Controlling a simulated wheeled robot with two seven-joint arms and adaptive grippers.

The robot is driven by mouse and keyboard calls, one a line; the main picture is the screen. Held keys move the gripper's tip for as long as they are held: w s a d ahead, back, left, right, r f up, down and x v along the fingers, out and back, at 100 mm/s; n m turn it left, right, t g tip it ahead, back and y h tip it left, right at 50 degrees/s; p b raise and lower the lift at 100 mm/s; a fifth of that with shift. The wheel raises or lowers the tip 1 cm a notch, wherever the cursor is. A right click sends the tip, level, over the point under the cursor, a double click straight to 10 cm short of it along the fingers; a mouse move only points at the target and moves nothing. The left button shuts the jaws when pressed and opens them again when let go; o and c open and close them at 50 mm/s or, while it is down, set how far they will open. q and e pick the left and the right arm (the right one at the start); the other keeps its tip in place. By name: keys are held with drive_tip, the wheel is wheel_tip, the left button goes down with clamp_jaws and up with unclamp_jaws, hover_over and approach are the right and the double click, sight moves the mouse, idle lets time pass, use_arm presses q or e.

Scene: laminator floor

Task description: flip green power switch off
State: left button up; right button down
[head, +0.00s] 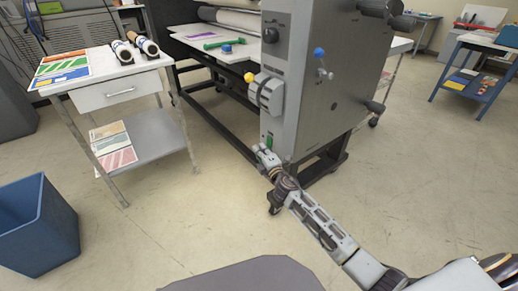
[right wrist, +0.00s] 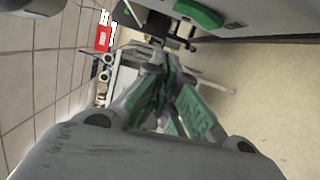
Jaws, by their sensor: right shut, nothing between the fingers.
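The green power switch (head: 269,141) is low on the narrow grey front panel of the laminator (head: 325,75). It is small in the head view, and its on or off position cannot be told. My right gripper (head: 263,151) is at the panel's lower end, just below the switch and very close to it. Whether it touches is unclear. In the right wrist view a rounded green part (right wrist: 195,13), seemingly the switch, is at the top, beyond the fingers. The right gripper (right wrist: 168,62) is shut and empty there. My left gripper is out of view.
A white side table (head: 115,90) stands left, and a blue bin (head: 35,225) lower left. The floor between is clear.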

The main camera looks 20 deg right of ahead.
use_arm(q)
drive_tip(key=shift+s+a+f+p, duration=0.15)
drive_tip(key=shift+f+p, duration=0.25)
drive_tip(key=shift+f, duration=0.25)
use_arm(e)
drive_tip(key=s+d, duration=0.1)
drive_tip(key=s, duration=0.7)
drive_tip(key=shift+s, duration=0.15)
drive_tip(key=shift+r, duration=0.15)
